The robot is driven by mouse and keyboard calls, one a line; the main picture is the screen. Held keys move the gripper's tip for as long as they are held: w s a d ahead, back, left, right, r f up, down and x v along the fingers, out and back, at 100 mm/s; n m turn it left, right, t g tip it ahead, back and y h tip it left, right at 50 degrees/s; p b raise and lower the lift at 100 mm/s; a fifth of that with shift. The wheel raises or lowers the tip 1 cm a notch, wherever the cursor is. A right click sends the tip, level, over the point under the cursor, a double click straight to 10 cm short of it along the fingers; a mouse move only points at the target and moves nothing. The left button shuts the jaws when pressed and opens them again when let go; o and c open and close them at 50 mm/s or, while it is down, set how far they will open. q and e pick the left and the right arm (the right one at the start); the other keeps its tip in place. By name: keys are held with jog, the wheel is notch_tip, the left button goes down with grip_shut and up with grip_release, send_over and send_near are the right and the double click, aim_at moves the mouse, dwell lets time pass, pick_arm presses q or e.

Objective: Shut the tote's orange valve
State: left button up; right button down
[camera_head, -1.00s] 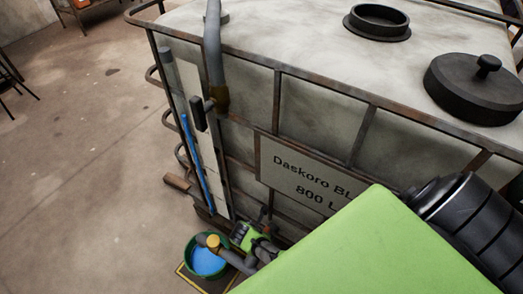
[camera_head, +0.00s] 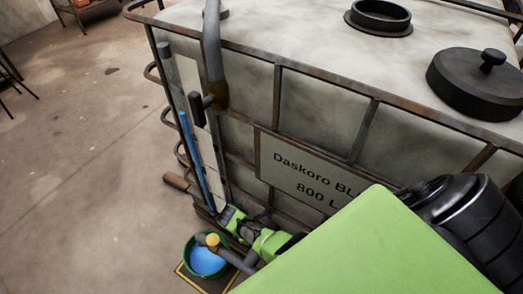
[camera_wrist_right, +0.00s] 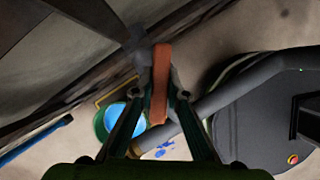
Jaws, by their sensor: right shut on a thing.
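The tote (camera_head: 320,115) is a large pale tank in a rusty cage, with a label plate on its side. My right gripper (camera_wrist_right: 160,85) is shut on the orange valve handle (camera_wrist_right: 160,80), which stands between its fingers in the right wrist view. In the head view my right gripper (camera_head: 240,227) is low at the tote's front, beside the spout (camera_head: 232,256); it and my arm hide the handle there. My left gripper is in neither view.
A green bucket (camera_head: 187,255) with blue liquid (camera_head: 207,261) stands under the spout's yellow end (camera_head: 212,240). A blue level tube (camera_head: 196,165) runs up the tote's side. A grey hose (camera_head: 212,45) hangs at the tote's corner.

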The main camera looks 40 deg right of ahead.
jog(key=m+g, duration=0.1)
jog(key=m, duration=0.1)
jog(key=m+y+b, duration=0.1)
jog(key=m, duration=0.2)
jog(key=shift+f+m+g+b, duration=0.1)
jog(key=shift+m+g+b, duration=0.2)
jog(key=shift+g, duration=0.1)
jog(key=shift+m+g+y+b, duration=0.45)
jog(key=shift+m+y, duration=0.15)
jog(key=shift+m, duration=1.3)
jog(key=c, duration=2)
grip_release()
jog(key=v, duration=1.2)
